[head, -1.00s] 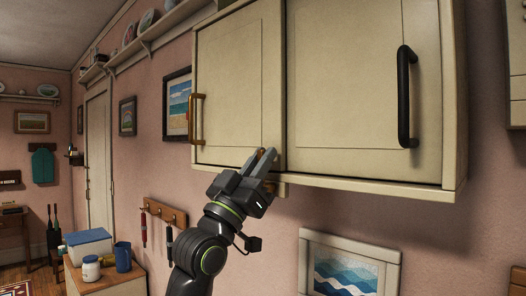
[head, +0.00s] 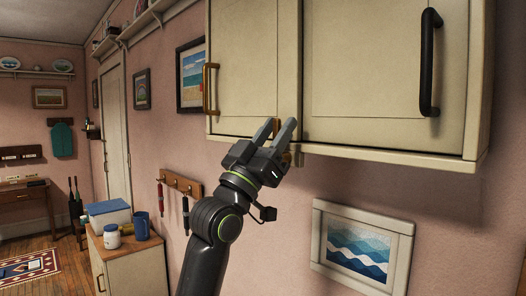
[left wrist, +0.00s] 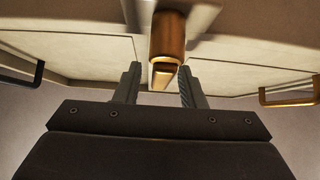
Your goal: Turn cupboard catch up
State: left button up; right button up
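The cream cupboard (head: 360,70) hangs on the wall with both doors closed. Its brass-coloured catch (left wrist: 168,38) is at the lower edge, near where the two doors meet. In the head view the catch is mostly hidden behind my left gripper (head: 279,128), whose fingers point up in front of the cupboard's bottom edge. In the left wrist view my left gripper (left wrist: 159,85) is open, with one finger on each side of the catch's near end. Gaps seem to show between fingers and catch; contact is not clear. My right gripper is not in view.
A brass handle (head: 211,88) is on the left door and a black handle (head: 430,62) on the right one. A framed wave picture (head: 362,247) hangs below. A low cabinet (head: 130,268) with a blue-lidded box and mug stands at lower left.

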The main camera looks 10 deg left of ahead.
pick_arm(q)
jog(key=b+v, duration=0.6)
jog(key=v, duration=1.1)
jog(key=shift+a+f, duration=0.15)
